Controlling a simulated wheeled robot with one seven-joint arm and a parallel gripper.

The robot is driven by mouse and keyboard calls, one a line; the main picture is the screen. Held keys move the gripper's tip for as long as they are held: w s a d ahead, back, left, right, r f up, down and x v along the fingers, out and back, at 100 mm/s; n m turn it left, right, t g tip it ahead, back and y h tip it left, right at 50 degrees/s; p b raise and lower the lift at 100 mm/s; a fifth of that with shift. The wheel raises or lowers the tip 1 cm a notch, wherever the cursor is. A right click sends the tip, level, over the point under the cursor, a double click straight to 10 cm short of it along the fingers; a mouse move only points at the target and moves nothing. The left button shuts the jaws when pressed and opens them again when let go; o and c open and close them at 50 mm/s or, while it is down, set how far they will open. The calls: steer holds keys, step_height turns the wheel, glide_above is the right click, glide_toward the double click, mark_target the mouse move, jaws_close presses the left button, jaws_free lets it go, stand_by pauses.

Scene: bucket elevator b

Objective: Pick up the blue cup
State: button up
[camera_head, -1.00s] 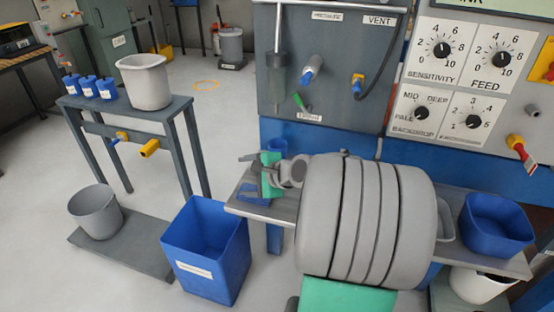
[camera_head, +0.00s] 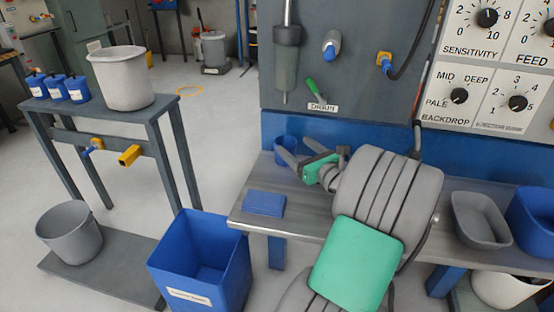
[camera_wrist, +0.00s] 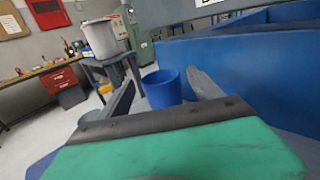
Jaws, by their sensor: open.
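The blue cup (camera_head: 285,149) stands upright on the grey bench (camera_head: 330,215), near its back-left corner by the blue wall panel. In the head view, part of it is hidden by my gripper (camera_head: 298,150). My gripper is open and empty, low over the bench, just in front of and to the right of the cup. In the wrist view, the cup (camera_wrist: 162,90) shows between the two fingers of my gripper (camera_wrist: 160,78). I cannot tell how far the fingers reach along its sides.
A flat blue block (camera_head: 264,203) lies near the bench's left front. A grey tub (camera_head: 481,222) and a blue tub (camera_head: 537,215) stand at the right. A blue bin (camera_head: 205,265) is on the floor at left. The blue wall panel (camera_head: 420,150) runs close behind the cup.

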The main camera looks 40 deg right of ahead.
mark_target(280, 137)
steer(key=shift+w+f, duration=0.25)
steer(key=shift+f, duration=0.45)
steer(key=shift+w+b, duration=0.35)
steer(key=w, duration=0.5)
steer(key=w+d+b, duration=0.1)
steer(key=w, duration=0.1)
steer(key=shift+w, duration=0.25)
steer(key=shift+r, duration=0.1)
steer(key=shift+a, duration=0.1)
steer(key=shift+c, duration=0.2)
steer(key=c, duration=1.2)
